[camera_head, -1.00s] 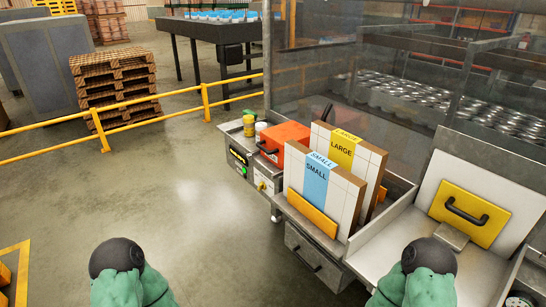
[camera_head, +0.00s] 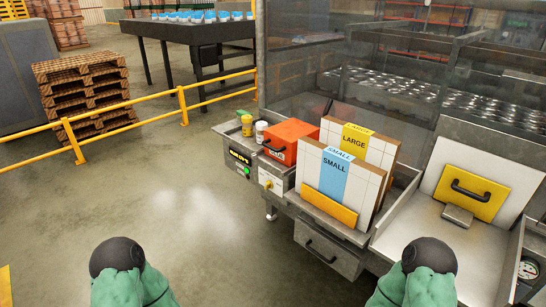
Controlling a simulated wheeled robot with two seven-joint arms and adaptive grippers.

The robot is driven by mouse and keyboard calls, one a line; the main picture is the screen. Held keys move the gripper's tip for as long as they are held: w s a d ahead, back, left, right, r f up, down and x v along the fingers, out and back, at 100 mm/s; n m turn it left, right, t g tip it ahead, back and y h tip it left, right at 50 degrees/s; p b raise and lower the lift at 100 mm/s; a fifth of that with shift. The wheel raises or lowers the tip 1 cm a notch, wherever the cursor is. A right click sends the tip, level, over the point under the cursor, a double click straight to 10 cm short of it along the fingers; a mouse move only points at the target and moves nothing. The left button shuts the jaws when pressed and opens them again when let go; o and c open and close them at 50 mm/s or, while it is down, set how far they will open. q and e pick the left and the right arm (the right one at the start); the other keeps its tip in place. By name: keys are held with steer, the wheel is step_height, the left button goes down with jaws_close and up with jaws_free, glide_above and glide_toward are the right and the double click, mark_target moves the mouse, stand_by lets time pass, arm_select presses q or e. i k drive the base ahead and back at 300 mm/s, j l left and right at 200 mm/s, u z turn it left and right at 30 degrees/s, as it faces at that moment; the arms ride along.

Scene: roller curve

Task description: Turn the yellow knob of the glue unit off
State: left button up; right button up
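The glue unit (camera_head: 249,166) is a grey box at the left end of the machine, with a lit display and a green light on its front. Its yellow knob (camera_head: 267,184) sits on the front face, right of the green light; its setting is too small to read. An orange cover (camera_head: 291,139) with a black handle is on top. Only my two arms' dark rounded parts and green sleeves show at the bottom of the view, well short of the unit. Neither gripper's fingers are in view.
Boards labelled SMALL (camera_head: 333,178) and LARGE (camera_head: 357,148) stand right of the unit. A yellow plate with a handle (camera_head: 470,192) is farther right. A yellow rail (camera_head: 126,104) and pallets (camera_head: 84,92) are at left. The floor in front is clear.

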mark_target(268, 184)
steer(key=i+j+z, duration=0.3)
steer(key=i+j, duration=0.25)
steer(key=i+j+z, duration=0.25)
steer(key=i+j, duration=0.25)
steer(key=j, duration=0.2)
